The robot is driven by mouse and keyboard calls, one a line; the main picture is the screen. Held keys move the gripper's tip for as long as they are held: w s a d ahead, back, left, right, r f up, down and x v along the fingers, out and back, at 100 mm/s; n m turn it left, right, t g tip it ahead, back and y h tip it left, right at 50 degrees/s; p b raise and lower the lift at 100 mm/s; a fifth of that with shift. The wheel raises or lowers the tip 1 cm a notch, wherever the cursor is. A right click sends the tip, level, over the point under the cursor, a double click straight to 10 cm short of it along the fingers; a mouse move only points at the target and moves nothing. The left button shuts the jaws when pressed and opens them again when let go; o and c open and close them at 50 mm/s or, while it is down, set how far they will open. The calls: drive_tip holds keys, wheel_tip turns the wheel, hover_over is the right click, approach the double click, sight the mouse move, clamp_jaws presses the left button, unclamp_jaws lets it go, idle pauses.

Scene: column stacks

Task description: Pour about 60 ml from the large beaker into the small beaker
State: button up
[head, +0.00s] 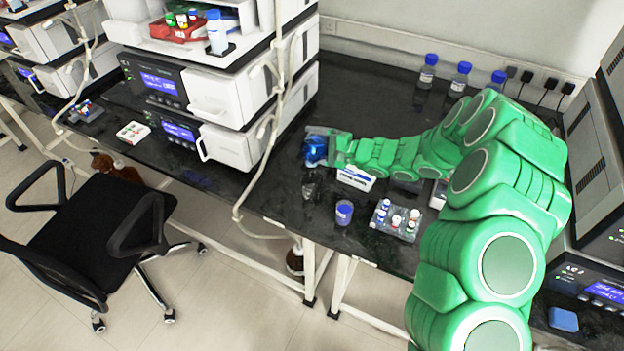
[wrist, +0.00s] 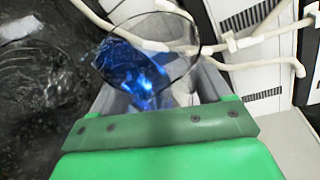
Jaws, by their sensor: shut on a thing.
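My gripper (head: 328,147) is shut on the large beaker (head: 314,150), a clear glass with bright blue liquid, held over the dark bench. In the wrist view the large beaker (wrist: 140,62) sits between the fingers of my gripper (wrist: 155,90), with its round rim showing and the blue liquid towards the left. I cannot tell clearly whether it is tilted. The small beaker (head: 310,190) is clear glass on the bench, nearer the front edge than the held beaker. It appears at the left in the wrist view (wrist: 40,80). It is faint, and its contents cannot be made out.
A white instrument stack (head: 240,105) stands close left of the held beaker, with pale tubing (head: 265,140) hanging down it. A blue container (head: 344,212), a rack of vials (head: 396,220) and a white box (head: 356,178) lie nearby. Blue-capped bottles (head: 428,72) stand behind.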

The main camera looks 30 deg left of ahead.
drive_tip(key=shift+s+d+r, duration=0.15)
drive_tip(key=shift+s+d, duration=0.15)
drive_tip(key=shift+s, duration=0.15)
idle(0.4)
drive_tip(key=shift+s+r+n, duration=0.1)
drive_tip(key=shift+s+n, duration=0.05)
drive_tip(key=shift+n, duration=0.15)
drive_tip(key=shift+w+a+n+y, duration=0.3)
drive_tip(key=shift+a+n+y, duration=0.05)
drive_tip(key=shift+n+y, duration=0.05)
idle(0.5)
drive_tip(key=shift+w+f+n+t, duration=0.1)
drive_tip(key=shift+f+n+t, duration=0.1)
drive_tip(key=shift+n+t, duration=0.1)
idle(0.5)
drive_tip(key=shift+w+a+r+m, duration=0.25)
drive_tip(key=shift+w+m, duration=0.1)
drive_tip(key=shift+m, duration=0.15)
drive_tip(key=shift+h, duration=0.3)
drive_tip(key=shift+w+f+m, duration=0.15)
drive_tip(key=shift+f+m, duration=0.25)
drive_tip(key=shift+m, duration=0.4)
